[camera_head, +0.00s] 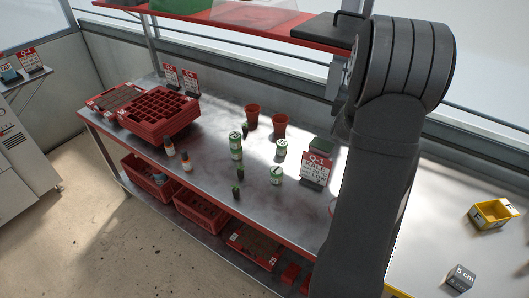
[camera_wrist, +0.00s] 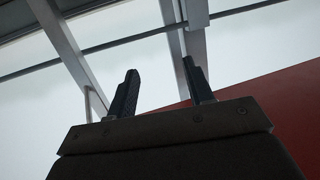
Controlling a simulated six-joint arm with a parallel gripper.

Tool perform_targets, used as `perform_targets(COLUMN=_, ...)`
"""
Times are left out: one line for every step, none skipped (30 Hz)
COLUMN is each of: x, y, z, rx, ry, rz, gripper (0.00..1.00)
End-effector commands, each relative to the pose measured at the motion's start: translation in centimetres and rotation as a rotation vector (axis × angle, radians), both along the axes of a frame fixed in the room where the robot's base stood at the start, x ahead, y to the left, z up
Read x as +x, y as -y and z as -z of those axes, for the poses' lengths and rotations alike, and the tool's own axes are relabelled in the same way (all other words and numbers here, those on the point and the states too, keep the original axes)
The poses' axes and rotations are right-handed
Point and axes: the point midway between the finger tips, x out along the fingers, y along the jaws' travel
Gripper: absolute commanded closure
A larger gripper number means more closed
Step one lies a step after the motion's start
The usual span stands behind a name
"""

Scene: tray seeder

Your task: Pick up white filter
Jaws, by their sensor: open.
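I cannot make out a white filter in either view. My gripper (camera_wrist: 160,70) shows in the wrist view with its two dark fingers spread apart. Nothing is between the fingers, and behind them are only metal bars, pale glass and a red surface. In the head view my arm rises at the right and hides part of the bench. I cannot clearly make out the gripper there.
The metal bench (camera_head: 215,192) holds a red cell tray (camera_head: 160,112), two orange pots (camera_head: 252,116), several green-white cans (camera_head: 236,146), small bottles (camera_head: 186,161) and a Q-1 sign (camera_head: 317,170). A red shelf (camera_head: 225,14) hangs above. A yellow bin (camera_head: 493,213) and a grey cube (camera_head: 461,278) stand right.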

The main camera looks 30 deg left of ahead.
Motion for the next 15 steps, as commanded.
perform_targets(x=-2.1, y=-4.1, z=0.1, rx=-0.004, ry=-0.007, rz=-0.091, gripper=0.53)
perform_targets(x=-3.3, y=-6.3, z=0.1, rx=-0.007, ry=-0.013, rz=-0.142, gripper=0.53)
perform_targets(x=-5.1, y=-9.1, z=0.3, rx=-0.011, ry=-0.021, rz=-0.212, gripper=0.53)
perform_targets(x=-6.6, y=-11.1, z=0.5, rx=-0.014, ry=-0.028, rz=-0.263, gripper=0.53)
perform_targets(x=-8.1, y=-13.0, z=0.6, rx=-0.019, ry=-0.035, rz=-0.314, gripper=0.53)
perform_targets(x=-10.2, y=-15.5, z=0.7, rx=-0.025, ry=-0.043, rz=-0.382, gripper=0.53)
perform_targets(x=-11.9, y=-17.3, z=0.9, rx=-0.029, ry=-0.051, rz=-0.432, gripper=0.53)
perform_targets(x=-13.6, y=-18.9, z=1.1, rx=-0.035, ry=-0.061, rz=-0.481, gripper=0.53)
perform_targets(x=-16.1, y=-21.0, z=1.4, rx=-0.043, ry=-0.072, rz=-0.549, gripper=0.53)
perform_targets(x=-17.9, y=-22.5, z=1.5, rx=-0.05, ry=-0.081, rz=-0.596, gripper=0.53)
perform_targets(x=-19.7, y=-23.8, z=1.7, rx=-0.056, ry=-0.089, rz=-0.643, gripper=0.53)
perform_targets(x=-22.0, y=-25.3, z=2.0, rx=-0.065, ry=-0.101, rz=-0.701, gripper=0.53)
perform_targets(x=-23.7, y=-26.3, z=2.2, rx=-0.074, ry=-0.108, rz=-0.743, gripper=0.53)
perform_targets(x=-25.3, y=-27.2, z=2.3, rx=-0.081, ry=-0.115, rz=-0.781, gripper=0.53)
perform_targets(x=-27.3, y=-28.2, z=2.6, rx=-0.092, ry=-0.125, rz=-0.829, gripper=0.53)
